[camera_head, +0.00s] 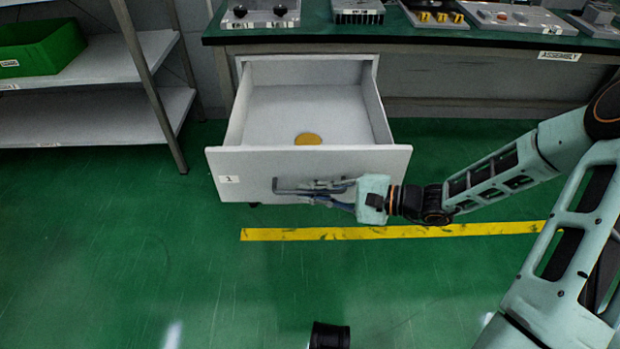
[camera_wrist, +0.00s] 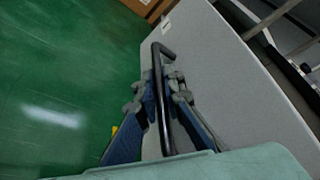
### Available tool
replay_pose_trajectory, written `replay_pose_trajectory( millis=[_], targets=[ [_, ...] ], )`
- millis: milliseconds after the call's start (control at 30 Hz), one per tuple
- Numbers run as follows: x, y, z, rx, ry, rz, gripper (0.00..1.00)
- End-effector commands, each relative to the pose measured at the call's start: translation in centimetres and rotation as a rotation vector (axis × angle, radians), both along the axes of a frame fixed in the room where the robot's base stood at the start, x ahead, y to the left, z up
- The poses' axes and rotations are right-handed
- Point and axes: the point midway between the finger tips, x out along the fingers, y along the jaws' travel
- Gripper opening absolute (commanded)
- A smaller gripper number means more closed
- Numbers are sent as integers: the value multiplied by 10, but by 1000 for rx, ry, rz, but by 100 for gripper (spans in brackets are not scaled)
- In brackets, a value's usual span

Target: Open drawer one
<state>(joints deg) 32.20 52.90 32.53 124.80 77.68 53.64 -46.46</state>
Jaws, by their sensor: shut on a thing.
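Drawer one (camera_head: 240,165) is a light grey drawer under the green-topped bench, with a label marked 1 on the left of its front. It stands pulled out, and its inside shows from above. A round yellow-orange disc (camera_head: 308,139) lies on its floor near the front. My gripper (camera_head: 318,190) is at the drawer's dark bar handle (camera_head: 290,189), reaching in from the right. In the wrist view, the two blue-grey fingers (camera_wrist: 166,88) are shut on the handle (camera_wrist: 162,50), one on each side of it. The fingers hide part of the handle.
The green bench top (camera_head: 310,30) holds several devices. A metal shelf (camera_head: 90,115) with a green bin (camera_head: 40,50) stands at the left. A yellow floor stripe (camera_head: 390,232) runs below the drawer. The green floor in front and to the left is mostly clear.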

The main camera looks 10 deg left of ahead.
Motion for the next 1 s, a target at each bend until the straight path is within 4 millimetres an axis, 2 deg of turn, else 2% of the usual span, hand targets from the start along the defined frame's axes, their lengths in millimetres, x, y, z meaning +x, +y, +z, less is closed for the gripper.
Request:
replay_pose_trajectory(
  millis=[233,667,700,833,1000],
  targets=[
    [-15,-4,0,0,1,-2,0],
    [-17,-5,0,-1,0,-2,0],
    [-17,-5,0,-1,0,-2,11],
    [-17,-5,0,0,0,-2,26],
    [-17,-5,0,0,0,-1,26]
  ],
)
